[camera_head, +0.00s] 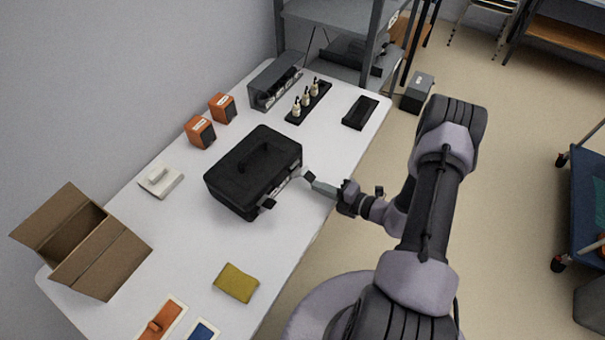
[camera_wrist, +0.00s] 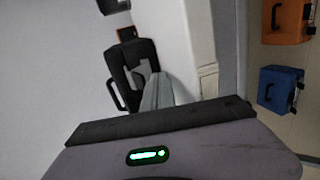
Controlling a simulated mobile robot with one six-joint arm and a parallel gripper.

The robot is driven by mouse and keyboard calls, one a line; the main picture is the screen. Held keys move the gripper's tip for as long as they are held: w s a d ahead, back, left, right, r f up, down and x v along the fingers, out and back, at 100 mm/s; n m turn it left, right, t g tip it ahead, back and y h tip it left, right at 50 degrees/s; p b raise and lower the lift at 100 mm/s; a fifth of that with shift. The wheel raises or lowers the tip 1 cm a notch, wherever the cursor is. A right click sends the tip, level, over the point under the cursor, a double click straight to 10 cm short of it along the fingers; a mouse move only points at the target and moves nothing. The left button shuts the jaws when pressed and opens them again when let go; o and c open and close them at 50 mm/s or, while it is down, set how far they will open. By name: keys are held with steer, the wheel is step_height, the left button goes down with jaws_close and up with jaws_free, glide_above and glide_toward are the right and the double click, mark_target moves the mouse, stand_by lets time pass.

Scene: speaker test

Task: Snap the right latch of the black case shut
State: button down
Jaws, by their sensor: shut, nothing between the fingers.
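Orange boxes (camera_head: 201,132), a grey bin (camera_head: 276,82), a bottle rack (camera_head: 308,102) and a black tray (camera_head: 360,113) stand behind and right of the case. An open cardboard box (camera_head: 85,245) and a yellow cloth (camera_head: 236,283) are nearer.

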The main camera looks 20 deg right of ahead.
steer(key=shift+w+a+r, duration=0.25)
steer(key=shift+w+a, duration=0.15)
steer(key=shift+w, duration=0.2)
steer(key=shift+w+a+r, duration=0.25)
steer(key=shift+w+a, duration=0.1)
steer(key=shift+w, duration=0.2)
stand_by(0.4)
steer(key=shift+s, duration=0.1)
steer(key=shift+f+p+v, duration=0.15)
steer(key=shift+f+v, duration=0.1)
steer(key=shift+v, duration=0.85)
steer(key=shift+f+p+v, duration=0.15)
steer(key=shift+f+v, duration=0.15)
steer(key=shift+v, duration=0.85)
steer(key=shift+f+p+v, duration=0.15)
steer(key=shift+f+v, duration=0.1)
steer(key=shift+v, duration=0.85)
steer(key=shift+s+d, duration=0.1)
